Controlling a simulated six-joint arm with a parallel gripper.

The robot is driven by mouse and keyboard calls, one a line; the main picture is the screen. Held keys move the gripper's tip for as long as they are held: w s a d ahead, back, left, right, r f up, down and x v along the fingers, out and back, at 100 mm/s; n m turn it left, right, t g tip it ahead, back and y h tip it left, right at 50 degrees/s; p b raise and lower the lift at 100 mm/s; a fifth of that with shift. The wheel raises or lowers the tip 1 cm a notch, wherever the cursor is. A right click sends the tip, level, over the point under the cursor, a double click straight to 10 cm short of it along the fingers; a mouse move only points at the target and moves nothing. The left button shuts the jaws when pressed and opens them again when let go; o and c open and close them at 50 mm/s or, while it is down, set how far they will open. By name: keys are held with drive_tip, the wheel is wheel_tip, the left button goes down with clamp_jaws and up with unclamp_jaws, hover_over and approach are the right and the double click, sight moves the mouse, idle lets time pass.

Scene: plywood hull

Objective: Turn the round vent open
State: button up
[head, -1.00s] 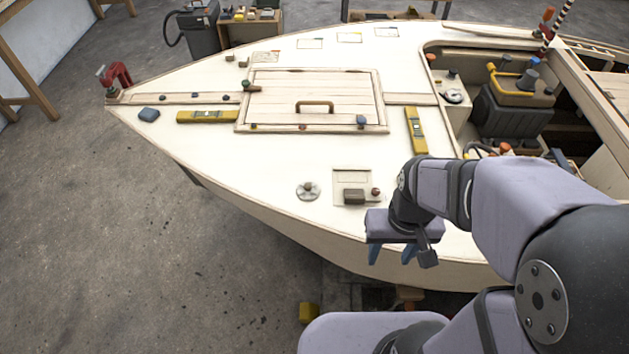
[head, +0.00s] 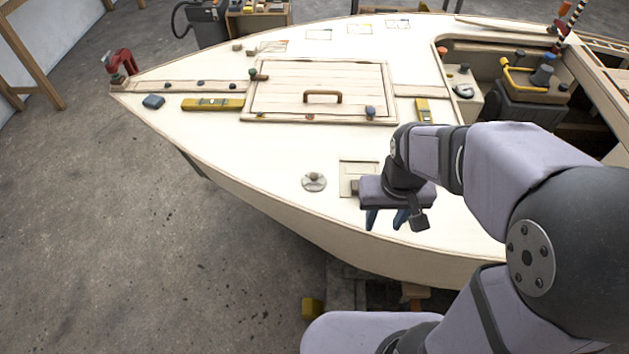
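The round vent (head: 314,182) is a small pale metal disc with a raised knob in its middle. It sits on the cream deck near the hull's near edge. My gripper (head: 386,221) is to the right of the vent and apart from it, over the deck near the edge. Its two blue fingers point down with a gap between them, and I see nothing held. Whether the vent is open or shut is too small to tell.
A square panel (head: 356,166) lies between vent and gripper, partly hidden by my gripper. A hatch with a brown handle (head: 322,96) and a yellow level (head: 212,104) lie farther back. The deck left of the vent is clear.

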drive_tip(key=w+a+f+n+t+b, duration=0.1)
drive_tip(key=w+a+f+b, duration=0.15)
drive_tip(key=w, duration=0.25)
drive_tip(key=w+a+f+t+b, duration=0.1)
drive_tip(key=w+a+f+b, duration=0.1)
drive_tip(key=w+a+b, duration=0.3)
drive_tip(key=n+t+y+b, duration=0.1)
drive_tip(key=b, duration=0.3)
approach(314, 176)
drive_tip(key=f, duration=0.1)
drive_tip(key=shift+x, duration=3.75)
drive_tip(key=shift+w+r, duration=0.1)
drive_tip(key=shift+w, duration=0.1)
clamp_jaws()
